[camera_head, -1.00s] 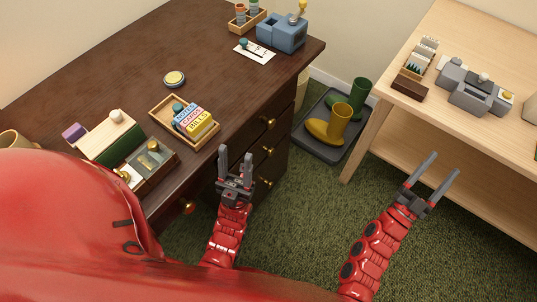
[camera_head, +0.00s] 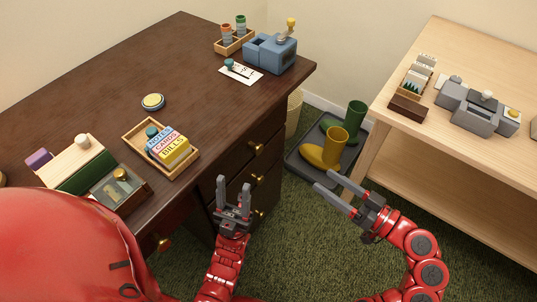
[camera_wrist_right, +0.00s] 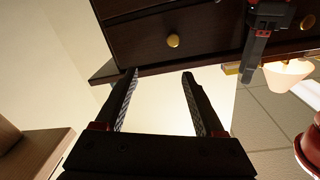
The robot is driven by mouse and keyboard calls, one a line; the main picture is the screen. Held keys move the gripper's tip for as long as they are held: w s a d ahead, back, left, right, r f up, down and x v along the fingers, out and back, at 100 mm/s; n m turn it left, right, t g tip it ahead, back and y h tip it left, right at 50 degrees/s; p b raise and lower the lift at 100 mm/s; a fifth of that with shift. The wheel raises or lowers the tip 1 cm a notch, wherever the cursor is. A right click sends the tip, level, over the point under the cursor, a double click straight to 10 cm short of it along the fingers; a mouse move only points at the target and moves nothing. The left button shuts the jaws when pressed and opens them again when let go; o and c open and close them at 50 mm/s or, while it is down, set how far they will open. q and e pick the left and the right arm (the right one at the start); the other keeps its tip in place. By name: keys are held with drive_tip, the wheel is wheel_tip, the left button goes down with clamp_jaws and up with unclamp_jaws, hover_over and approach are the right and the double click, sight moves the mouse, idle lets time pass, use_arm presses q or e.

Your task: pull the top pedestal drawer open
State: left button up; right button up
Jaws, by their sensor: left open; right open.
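The dark wood desk (camera_head: 105,75) has a pedestal at its right end with a stack of drawers. The top drawer's brass knob (camera_head: 257,149) is in view, with two more knobs below it. The drawer fronts look flush. My left gripper (camera_head: 234,187) is open and empty, just left of the lower knobs. My right gripper (camera_head: 324,180) is open and empty, right of the pedestal, apart from it and pointing towards it. The right wrist view shows a drawer knob (camera_wrist_right: 173,40) beyond the open fingers (camera_wrist_right: 160,75); I cannot tell which drawer it belongs to.
A tray with yellow and green boots (camera_head: 312,158) lies on the green carpet behind my right gripper. A pale wooden table (camera_head: 400,140) stands at the right. The desk top holds a box of cards (camera_head: 136,132) and a blue device (camera_head: 270,54).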

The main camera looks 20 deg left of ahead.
drive_tip(key=s+n+g, duration=0.1)
drive_tip(key=b, duration=0.2)
approach(261, 150)
drive_tip(key=x, duration=0.8)
drive_tip(key=shift+a+r, duration=0.1)
drive_tip(key=shift+a, duration=0.1)
drive_tip(key=shift+c, duration=0.3)
clamp_jaws()
idle(0.7)
